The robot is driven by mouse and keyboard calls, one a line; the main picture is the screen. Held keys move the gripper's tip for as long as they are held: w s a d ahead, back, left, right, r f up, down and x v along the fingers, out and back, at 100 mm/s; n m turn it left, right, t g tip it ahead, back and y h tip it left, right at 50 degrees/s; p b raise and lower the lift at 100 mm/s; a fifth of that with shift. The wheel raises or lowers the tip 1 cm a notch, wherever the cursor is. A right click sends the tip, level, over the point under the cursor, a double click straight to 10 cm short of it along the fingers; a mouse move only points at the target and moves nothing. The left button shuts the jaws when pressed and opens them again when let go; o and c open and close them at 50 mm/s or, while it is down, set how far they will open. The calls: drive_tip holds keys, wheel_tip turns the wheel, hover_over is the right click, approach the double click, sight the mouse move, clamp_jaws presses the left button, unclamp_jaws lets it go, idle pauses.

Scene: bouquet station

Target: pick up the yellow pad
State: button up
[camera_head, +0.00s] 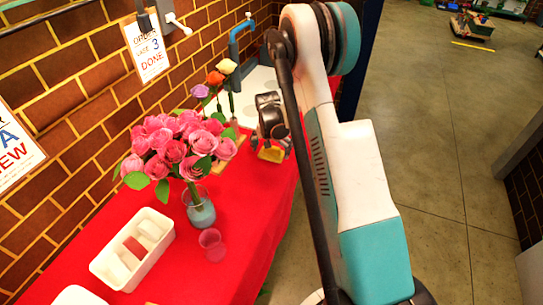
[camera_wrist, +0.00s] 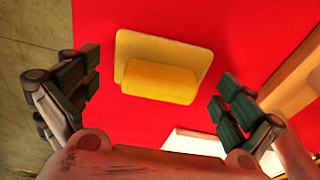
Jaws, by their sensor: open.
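The yellow pad (camera_wrist: 160,81) lies on the red cloth between my gripper's fingers in the wrist view. It looks like a yellow block on a flat, wider yellow base. In the head view the yellow pad (camera_head: 271,154) shows at the right edge of the red table, just below my gripper (camera_head: 272,138). In the wrist view my gripper (camera_wrist: 158,88) is open, with one finger to the left of the pad and one to the right. Neither finger touches the pad. My arm covers part of the table's right side in the head view.
Several single flowers (camera_head: 215,80) stand behind. A wooden edge (camera_wrist: 295,75) lies right of my gripper. A brick wall bounds the left.

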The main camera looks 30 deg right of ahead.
drive_tip(key=c, duration=1)
drive_tip(key=shift+r, duration=0.1)
wheel_tip(320, 180, up, 20)
drive_tip(key=p, duration=0.5)
drive_tip(key=shift+p, duration=0.35)
